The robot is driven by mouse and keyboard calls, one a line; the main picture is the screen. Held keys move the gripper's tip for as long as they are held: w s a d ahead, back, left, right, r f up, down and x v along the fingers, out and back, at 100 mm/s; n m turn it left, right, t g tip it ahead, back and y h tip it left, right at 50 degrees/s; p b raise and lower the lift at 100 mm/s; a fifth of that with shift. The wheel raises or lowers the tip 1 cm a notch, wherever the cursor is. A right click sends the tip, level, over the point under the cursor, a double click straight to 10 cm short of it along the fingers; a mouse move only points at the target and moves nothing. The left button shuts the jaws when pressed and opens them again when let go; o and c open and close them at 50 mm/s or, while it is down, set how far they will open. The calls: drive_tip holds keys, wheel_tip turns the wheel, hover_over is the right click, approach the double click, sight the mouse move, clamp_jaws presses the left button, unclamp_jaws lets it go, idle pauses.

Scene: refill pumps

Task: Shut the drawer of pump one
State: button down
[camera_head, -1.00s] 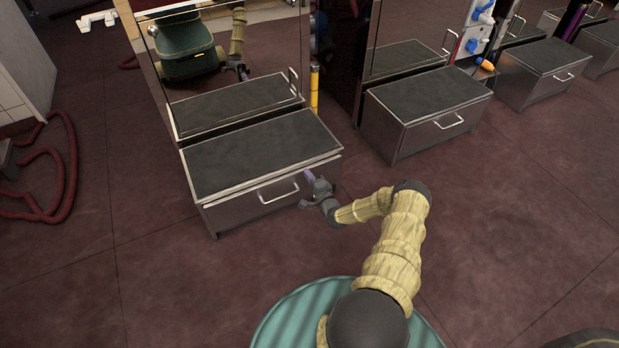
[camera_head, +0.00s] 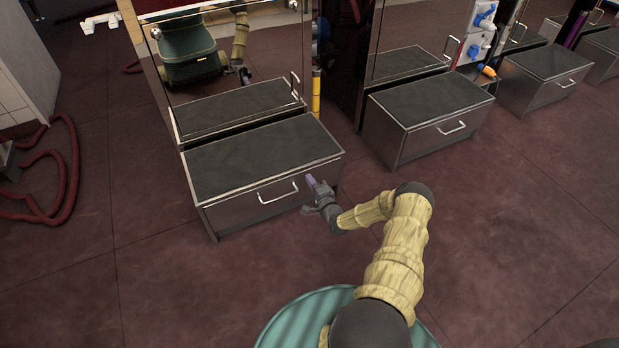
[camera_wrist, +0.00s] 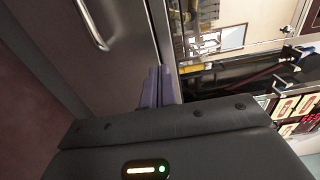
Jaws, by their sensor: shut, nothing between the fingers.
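The nearest drawer unit (camera_head: 265,158) is a low steel box with a dark top, standing against a mirrored steel cabinet. Its drawer front (camera_head: 240,210) carries a silver bar handle (camera_head: 279,196) and looks flush with the box, with no clear gap under the top edge. My gripper (camera_head: 312,183) is just in front of the right end of that front, right of the handle. In the wrist view the purple fingers (camera_wrist: 158,88) are together and empty, close to the steel front beside the handle (camera_wrist: 92,25). I cannot tell whether the fingertips touch it.
A second drawer unit (camera_head: 430,108) and a third (camera_head: 548,70) stand to the right with floor between. A yellow post (camera_head: 316,92) rises behind the nearest unit. A red hose (camera_head: 62,170) lies on the floor at left. The front floor is clear.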

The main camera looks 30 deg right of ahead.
drive_tip(key=s+p, duration=0.3)
drive_tip(key=s, duration=0.8)
drive_tip(key=shift+s+p, duration=0.2)
drive_tip(key=shift+p, duration=0.2)
